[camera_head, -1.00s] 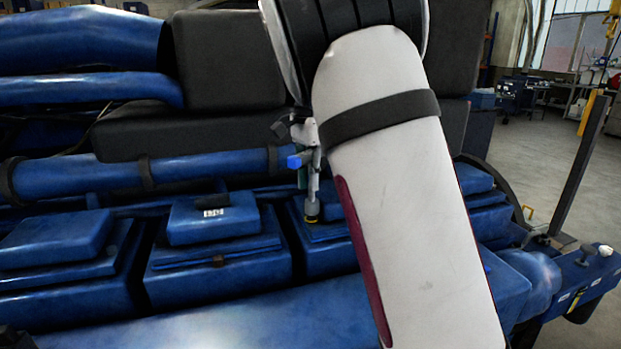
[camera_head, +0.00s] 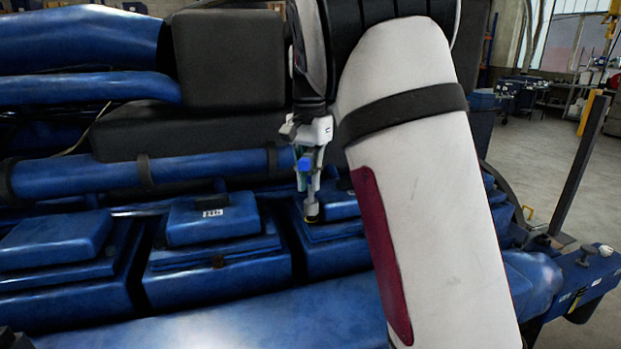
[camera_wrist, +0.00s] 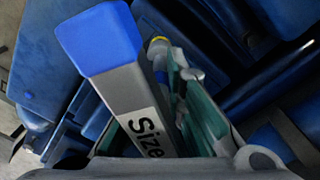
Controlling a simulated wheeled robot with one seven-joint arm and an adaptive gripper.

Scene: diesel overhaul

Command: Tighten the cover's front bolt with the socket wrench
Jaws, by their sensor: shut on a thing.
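My gripper (camera_head: 311,172) points down over the blue cover (camera_head: 338,231) at the right of the row, partly behind my arm. It is shut on the socket wrench (camera_head: 304,164), which has a grey handle with a blue end. In the wrist view the wrench (camera_wrist: 135,95) crosses the middle with a "Size" label, beside a green finger pad. The wrench's yellow-ringed socket end (camera_head: 311,212) is low at the cover's front left area. I cannot tell whether it is seated. The cover's front bolt is not visible, perhaps hidden by the socket.
The neighbouring blue cover (camera_head: 212,219) has a white label and a dark bolt (camera_head: 218,261) on its front edge. A blue pipe (camera_head: 75,176) and black blocks (camera_head: 230,60) stand behind. A dark post (camera_head: 578,165) rises at the right.

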